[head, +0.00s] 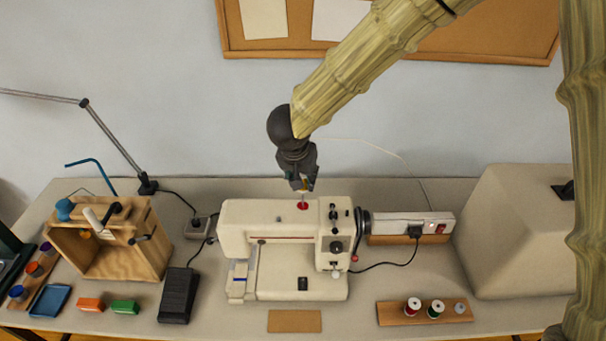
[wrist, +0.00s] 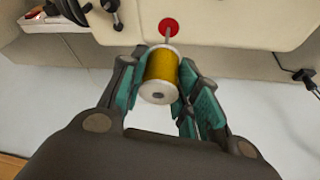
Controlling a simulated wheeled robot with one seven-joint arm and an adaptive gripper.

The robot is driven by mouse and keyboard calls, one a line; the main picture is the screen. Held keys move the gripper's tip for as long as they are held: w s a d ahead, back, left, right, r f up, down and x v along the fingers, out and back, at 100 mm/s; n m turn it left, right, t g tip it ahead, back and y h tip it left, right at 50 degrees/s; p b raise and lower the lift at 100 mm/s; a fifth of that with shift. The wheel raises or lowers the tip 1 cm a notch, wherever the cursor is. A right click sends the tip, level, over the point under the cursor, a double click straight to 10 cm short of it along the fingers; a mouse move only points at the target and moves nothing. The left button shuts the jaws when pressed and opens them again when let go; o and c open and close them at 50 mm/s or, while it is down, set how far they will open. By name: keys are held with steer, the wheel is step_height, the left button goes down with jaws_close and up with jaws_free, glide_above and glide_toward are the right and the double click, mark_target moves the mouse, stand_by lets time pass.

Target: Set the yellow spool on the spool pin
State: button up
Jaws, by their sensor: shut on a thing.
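The yellow spool (wrist: 161,67) has yellow thread and pale end flanges. In the wrist view my gripper (wrist: 160,80) has its teal-padded fingers shut on it from both sides. The spool pin (wrist: 167,34) is a thin metal rod on a red round base on top of the white sewing machine (head: 285,222). In the wrist view the pin shows just beyond the spool's far end. In the head view my gripper (head: 302,182) is above the red base of the pin (head: 302,205). The spool is mostly hidden there, and I cannot tell whether it touches the pin.
A wooden rack (head: 425,320) with red and green spools stands at front right. A power strip (head: 412,224) and a large cream cover (head: 520,235) are on the right. A wooden box (head: 150,250) and a black pedal (head: 177,295) are left of the machine.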

mark_target(302, 191)
steer(key=b+x, duration=0.2)
steer(key=x, duration=0.1)
steer(key=shift+w+a+f, duration=0.2)
steer(key=shift+w+f, duration=0.05)
steer(key=shift+w, duration=0.05)
steer(key=shift+s+f+b, duration=0.25)
steer(key=shift+s+b, duration=0.35)
steer(key=shift+b, duration=0.6)
steer(key=shift+b+x, duration=0.9)
steer(key=shift+x, duration=0.05)
steer(key=shift+s+a+f+b, duration=0.1)
steer(key=shift+s+f+b, duration=0.15)
steer(key=shift+b, duration=0.35)
steer(key=shift+w, duration=0.1)
steer(key=shift+p, duration=1.45)
